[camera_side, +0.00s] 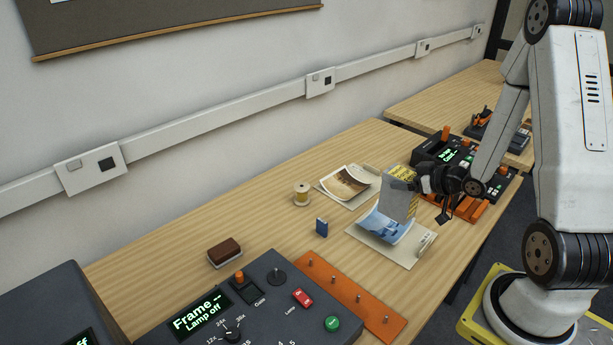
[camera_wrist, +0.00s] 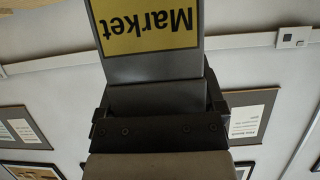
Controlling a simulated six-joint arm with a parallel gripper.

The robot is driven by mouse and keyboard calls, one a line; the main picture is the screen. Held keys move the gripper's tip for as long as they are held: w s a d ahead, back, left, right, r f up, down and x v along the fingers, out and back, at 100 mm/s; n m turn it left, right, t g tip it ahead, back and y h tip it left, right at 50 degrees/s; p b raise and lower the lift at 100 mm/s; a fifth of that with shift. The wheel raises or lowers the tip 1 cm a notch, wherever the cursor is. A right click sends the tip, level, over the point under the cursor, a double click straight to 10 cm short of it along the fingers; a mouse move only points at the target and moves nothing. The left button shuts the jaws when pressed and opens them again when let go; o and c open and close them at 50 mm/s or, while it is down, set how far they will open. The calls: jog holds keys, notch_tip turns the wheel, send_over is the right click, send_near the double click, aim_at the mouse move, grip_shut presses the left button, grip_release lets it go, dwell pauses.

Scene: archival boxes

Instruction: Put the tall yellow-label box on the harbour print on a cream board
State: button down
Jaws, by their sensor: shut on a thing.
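A tall grey box with a yellow label (camera_side: 399,203) is upright in the side view, its lower end over the harbour print. In the wrist view the label (camera_wrist: 150,27) reads "Market", upside down. My gripper (camera_side: 416,184) is shut on this box from the right. The harbour print (camera_side: 377,227), blue and curled at its edges, lies on a cream board (camera_side: 403,257). The box hides part of the print. I cannot tell whether the box's base touches it.
A brown print (camera_side: 347,182) on another cream board lies behind. A thread spool (camera_side: 301,194), a small blue box (camera_side: 321,228) and a brown block (camera_side: 224,252) stand to the left. A control console (camera_side: 262,310) and orange pegged strip (camera_side: 350,298) are in front.

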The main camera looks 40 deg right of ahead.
aim_at(415, 201)
jog(key=shift+f, duration=1.45)
jog(key=shift+f, duration=2)
jog(key=shift+f, duration=0.1)
grip_release()
jog(key=shift+s+r, duration=0.4)
jog(key=shift+s, duration=0.15)
jog(key=shift+v, duration=3.15)
